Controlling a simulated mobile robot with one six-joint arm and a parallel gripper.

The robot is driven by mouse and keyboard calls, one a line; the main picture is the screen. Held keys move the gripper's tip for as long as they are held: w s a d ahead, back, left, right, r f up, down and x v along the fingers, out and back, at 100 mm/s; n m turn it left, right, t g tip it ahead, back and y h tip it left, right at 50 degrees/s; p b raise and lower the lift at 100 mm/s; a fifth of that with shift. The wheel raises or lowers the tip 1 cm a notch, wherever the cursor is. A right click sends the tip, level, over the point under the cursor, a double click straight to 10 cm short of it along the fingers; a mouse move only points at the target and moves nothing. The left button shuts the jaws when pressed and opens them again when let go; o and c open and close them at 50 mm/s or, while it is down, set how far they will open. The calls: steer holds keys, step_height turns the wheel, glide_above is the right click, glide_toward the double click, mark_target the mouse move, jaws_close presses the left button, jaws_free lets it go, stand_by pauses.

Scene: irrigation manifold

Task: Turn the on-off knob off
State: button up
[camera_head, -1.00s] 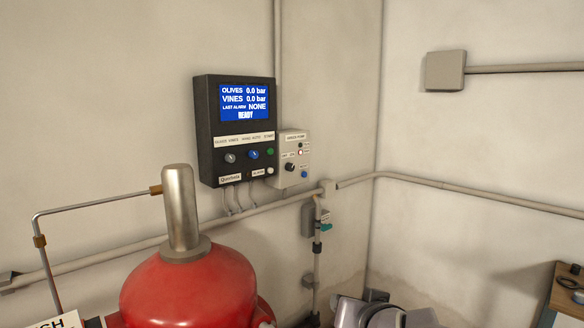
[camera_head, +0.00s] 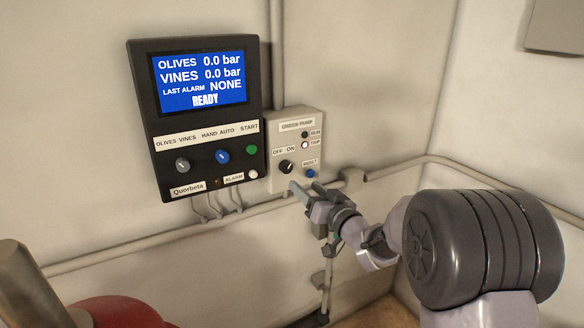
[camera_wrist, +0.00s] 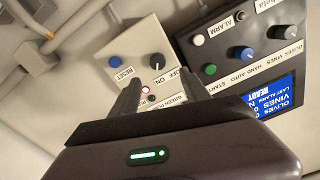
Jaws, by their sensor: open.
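The on-off knob (camera_head: 286,166) is a black round knob under the OFF and ON labels, on a small beige pump box (camera_head: 313,121) on the wall. In the wrist view, which is turned over, the knob (camera_wrist: 157,61) shows just beyond the fingertips. My gripper (camera_head: 298,187) is open and empty, just below and in front of the knob. In the wrist view my gripper (camera_wrist: 152,78) has its two fingers apart, pointing at the box, with the lit red lamp (camera_wrist: 145,90) between them.
A blue RESET button (camera_head: 310,173) sits right of the knob. A black control panel (camera_head: 199,60) with a blue READY screen adjoins on the left. A wall pipe (camera_head: 110,256) runs below. A red tank (camera_head: 118,312) stands at the lower left.

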mark_target(288, 169)
steer(key=x, duration=1)
steer(key=shift+w, duration=0.4)
jaws_close()
